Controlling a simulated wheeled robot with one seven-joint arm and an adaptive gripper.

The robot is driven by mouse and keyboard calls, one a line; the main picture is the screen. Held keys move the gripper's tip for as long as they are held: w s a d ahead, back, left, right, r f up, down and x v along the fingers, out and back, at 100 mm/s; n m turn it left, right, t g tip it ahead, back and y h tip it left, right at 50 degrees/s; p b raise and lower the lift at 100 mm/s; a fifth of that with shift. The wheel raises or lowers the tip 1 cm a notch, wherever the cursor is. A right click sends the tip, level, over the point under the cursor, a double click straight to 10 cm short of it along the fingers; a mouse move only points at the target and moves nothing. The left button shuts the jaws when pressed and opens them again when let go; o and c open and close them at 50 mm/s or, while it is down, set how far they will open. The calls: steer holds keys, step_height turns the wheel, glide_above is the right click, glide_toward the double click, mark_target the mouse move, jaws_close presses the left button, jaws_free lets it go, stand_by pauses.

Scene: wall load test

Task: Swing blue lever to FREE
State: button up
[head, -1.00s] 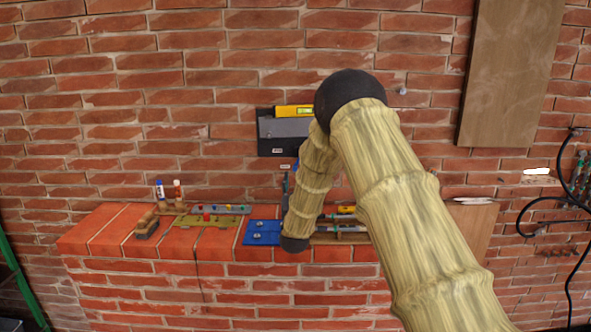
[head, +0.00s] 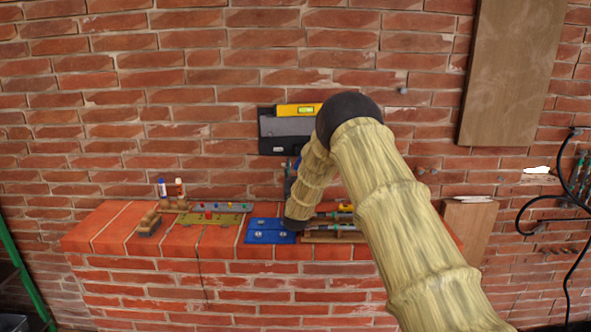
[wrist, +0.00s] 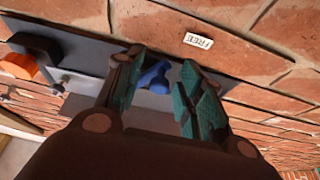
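The blue lever (wrist: 153,76) shows in the wrist view against a grey plate (wrist: 150,102). It lies between the fingers of my gripper (wrist: 158,88), which are apart with teal pads on their inner sides. I cannot tell whether either finger touches the lever. A white label reading FREE (wrist: 198,40) is on the brick beyond the right finger, upside down in this view. In the head view my arm hides most of the gripper and the lever.
A dark wall unit (head: 284,132) carries a yellow level (head: 298,110). Below is a brick ledge (head: 100,228) with blue plates (head: 266,236) and small tools. In the wrist view an orange knob (wrist: 18,66) on a black block is at left. A wooden board (head: 510,72) is at right.

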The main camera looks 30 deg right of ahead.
steer(key=shift+r, duration=0.1)
steer(key=c, duration=0.8)
steer(key=shift+c, duration=0.2)
steer(key=shift+s+d+n+t+y+b, duration=0.1)
steer(key=shift+n+t+y+b, duration=0.2)
steer(key=shift+n+b, duration=0.4)
steer(key=shift+s+d+n+y+b, duration=0.15)
steer(key=shift+n+y+b, duration=0.25)
steer(key=shift+n, duration=0.5)
steer(key=o, duration=0.7)
steer(key=shift+c, duration=0.2)
steer(key=shift+o, duration=0.9)
steer(key=shift+w, duration=0.2)
steer(key=shift+s+d+f, duration=0.15)
steer(key=shift+f, duration=0.05)
